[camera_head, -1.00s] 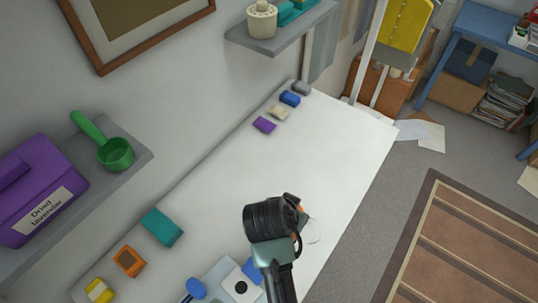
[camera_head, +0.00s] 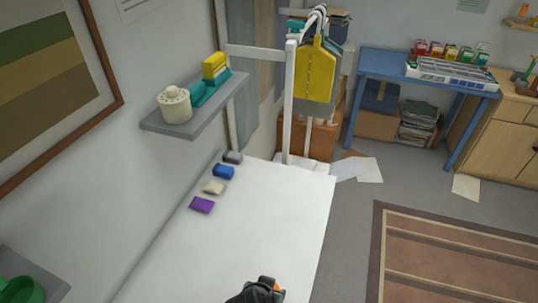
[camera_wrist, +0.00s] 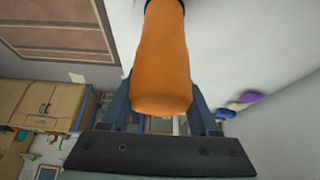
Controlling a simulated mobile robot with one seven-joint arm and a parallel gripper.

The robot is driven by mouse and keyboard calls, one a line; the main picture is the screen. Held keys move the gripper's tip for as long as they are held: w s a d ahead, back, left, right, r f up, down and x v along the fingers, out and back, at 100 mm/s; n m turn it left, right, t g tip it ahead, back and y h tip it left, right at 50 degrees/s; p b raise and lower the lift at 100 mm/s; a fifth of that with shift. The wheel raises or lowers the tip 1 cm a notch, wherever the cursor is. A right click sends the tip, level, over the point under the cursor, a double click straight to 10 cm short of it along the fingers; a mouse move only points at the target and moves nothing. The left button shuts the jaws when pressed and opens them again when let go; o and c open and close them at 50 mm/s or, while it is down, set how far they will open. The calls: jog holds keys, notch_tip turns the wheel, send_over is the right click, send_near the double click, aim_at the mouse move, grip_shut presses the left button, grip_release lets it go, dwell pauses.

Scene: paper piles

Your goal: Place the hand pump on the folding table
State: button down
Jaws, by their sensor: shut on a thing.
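The hand pump, seen as an orange rounded body (camera_wrist: 162,75), is held between the blue-grey fingers of my gripper (camera_wrist: 162,100) in the wrist view. Its far end runs out of the top of that view. In the head view, only the dark top of my arm's end and a small orange bit show at the bottom edge, over the white table (camera_head: 255,235). A blue table (camera_head: 375,68) stands at the back right with trays and small colored packets on it. I cannot tell from its build which of the two tables folds.
A wall shelf (camera_head: 160,122) holds a cream pot and teal and yellow things. Small colored blocks (camera_head: 202,204) lie along the white table's wall side. A white frame with a yellow hanging item (camera_head: 316,75) stands at its far end. Papers (camera_head: 368,170) and a brown rug (camera_head: 450,255) lie on the floor.

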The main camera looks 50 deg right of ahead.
jog(key=shift+f, duration=1)
jog(key=shift+f, duration=0.1)
jog(key=shift+c, duration=0.7)
grip_release()
